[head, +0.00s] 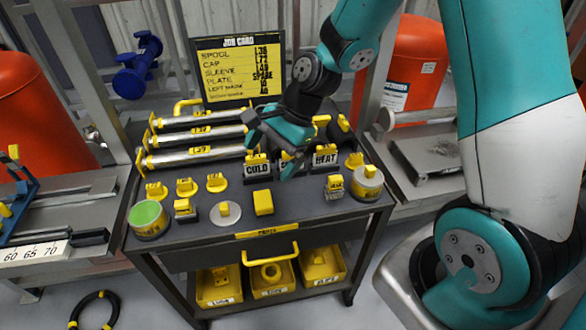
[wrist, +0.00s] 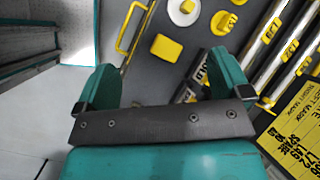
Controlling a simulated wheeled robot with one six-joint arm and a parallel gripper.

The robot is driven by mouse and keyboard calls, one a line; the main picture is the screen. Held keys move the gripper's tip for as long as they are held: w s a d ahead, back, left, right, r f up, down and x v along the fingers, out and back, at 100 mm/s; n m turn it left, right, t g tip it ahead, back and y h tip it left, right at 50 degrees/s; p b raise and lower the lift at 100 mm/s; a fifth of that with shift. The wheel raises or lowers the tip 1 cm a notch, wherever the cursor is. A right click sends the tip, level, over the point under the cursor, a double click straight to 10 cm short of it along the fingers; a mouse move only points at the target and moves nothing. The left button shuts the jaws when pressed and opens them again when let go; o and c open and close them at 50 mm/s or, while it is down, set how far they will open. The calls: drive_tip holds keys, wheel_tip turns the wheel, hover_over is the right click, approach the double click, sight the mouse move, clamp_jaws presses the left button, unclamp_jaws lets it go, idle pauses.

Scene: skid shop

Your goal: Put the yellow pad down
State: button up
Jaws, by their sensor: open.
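The yellow pad (head: 263,203) is a small rounded block lying on the dark cart top near its front edge, right of a pale disc. It also shows in the wrist view (wrist: 165,48), beyond and between my fingers. The pad is apart from both fingers.
A pale disc with a yellow knob (head: 225,213) and a green-topped tin (head: 149,220) are left of the pad. Labelled silver rollers (head: 200,135) lie behind. A job card board (head: 238,66) stands at the back. Yellow bins (head: 219,286) sit below the drawer handle.

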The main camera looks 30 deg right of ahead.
drive_tip(key=s+a+r+n+h, duration=0.1)
drive_tip(key=s+a+r+n, duration=0.1)
drive_tip(key=s+r+n, duration=0.5)
drive_tip(key=s+a+r+n+g, duration=0.1)
drive_tip(key=s+a+r+n, duration=0.2)
drive_tip(key=s+r+n, duration=0.4)
drive_tip(key=s+n, duration=0.5)
drive_tip(key=n, duration=0.1)
drive_tip(key=shift+a+n+h, duration=0.3)
drive_tip(key=shift+h, duration=0.1)
drive_tip(key=shift+o, duration=0.5)
